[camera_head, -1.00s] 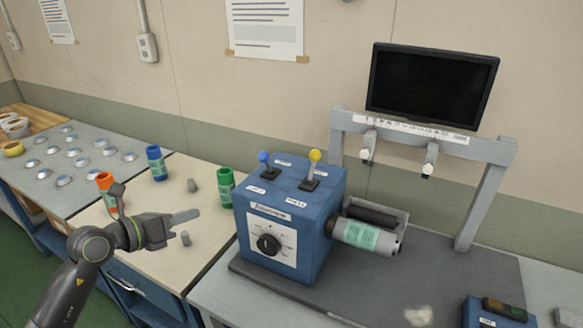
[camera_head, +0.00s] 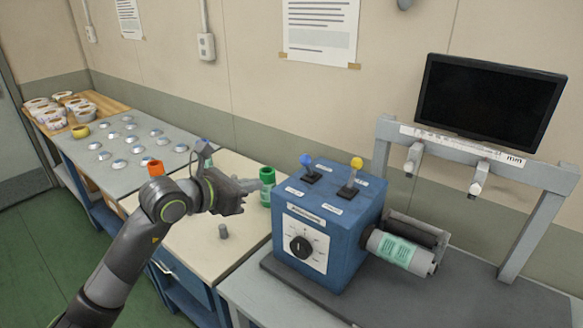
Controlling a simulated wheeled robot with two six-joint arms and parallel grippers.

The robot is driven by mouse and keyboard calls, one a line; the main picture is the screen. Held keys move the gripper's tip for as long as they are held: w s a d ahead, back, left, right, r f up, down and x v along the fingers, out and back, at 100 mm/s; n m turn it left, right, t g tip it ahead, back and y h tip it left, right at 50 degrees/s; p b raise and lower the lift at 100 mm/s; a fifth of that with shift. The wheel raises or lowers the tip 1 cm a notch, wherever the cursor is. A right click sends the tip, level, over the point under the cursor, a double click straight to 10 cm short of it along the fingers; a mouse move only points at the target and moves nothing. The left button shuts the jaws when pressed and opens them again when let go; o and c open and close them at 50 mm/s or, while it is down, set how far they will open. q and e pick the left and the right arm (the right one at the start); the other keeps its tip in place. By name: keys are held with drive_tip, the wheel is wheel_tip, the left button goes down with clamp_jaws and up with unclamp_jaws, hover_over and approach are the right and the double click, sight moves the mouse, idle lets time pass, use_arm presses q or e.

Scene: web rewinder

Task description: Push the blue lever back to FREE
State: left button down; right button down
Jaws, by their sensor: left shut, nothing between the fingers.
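The blue-knobbed lever (camera_head: 306,160) stands on top of the blue control box (camera_head: 332,228), at its back left, from a dark slot plate. Its knob tilts slightly left in the head view. Labels lie beside it, but their words are too small to read. A yellow-knobbed lever (camera_head: 356,164) stands to its right. My left gripper (camera_head: 250,186) is shut and empty, left of the box and clear of the blue lever. It points right, towards the box, and seems to be in front of the green bottle. My right gripper is not in view.
A grey roller with a teal label (camera_head: 396,250) sticks out right of the box. A grey frame carries a monitor (camera_head: 489,105).

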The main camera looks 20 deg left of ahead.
use_arm(q)
drive_tip(key=p, duration=0.3)
approach(308, 166)
wheel_tip(308, 166, down, 3)
drive_tip(key=w, duration=0.1)
drive_tip(key=shift+w+d+r+p, duration=0.15)
drive_tip(key=shift+w+r+p, duration=0.15)
drive_tip(key=shift+w, duration=0.2)
drive_tip(key=shift+w+d+r+p, duration=0.15)
drive_tip(key=shift+w+r+p, duration=0.15)
drive_tip(key=shift+w, duration=0.2)
drive_tip(key=shift+w+d+r, duration=0.1)
drive_tip(key=shift+w+d, duration=0.2)
drive_tip(key=shift+w, duration=0.15)
drive_tip(key=shift+a, duration=0.15)
